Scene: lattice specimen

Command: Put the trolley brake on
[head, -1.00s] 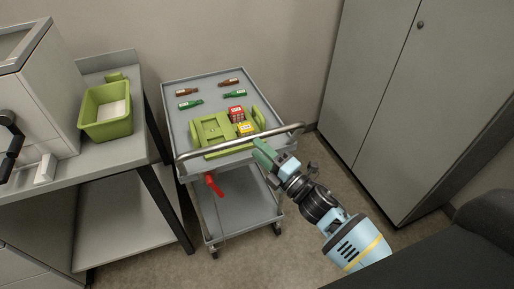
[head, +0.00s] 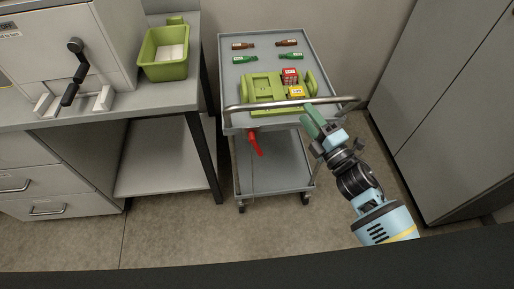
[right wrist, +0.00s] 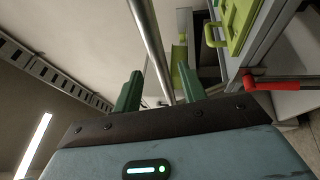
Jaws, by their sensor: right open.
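The grey trolley (head: 226,72) stands against the wall with a metal push handle (head: 270,105) along its front. A red brake lever (head: 256,143) hangs below the top tray at the front left, slanting down; it also shows at the right of the right wrist view (right wrist: 285,83). My right gripper (head: 313,117) is at the right part of the handle. In the right wrist view its two green fingers (right wrist: 155,92) stand apart, with the handle bar (right wrist: 150,45) running between or just beyond them; I cannot tell whether they touch it. My left gripper is not in view.
The tray holds a green carrier (head: 262,88), red (head: 290,75) and yellow boxes, and several small bottles. A bench (head: 190,100) with a green bin (head: 164,54) stands left. A grey cabinet (head: 450,110) stands right. Floor before the trolley is clear.

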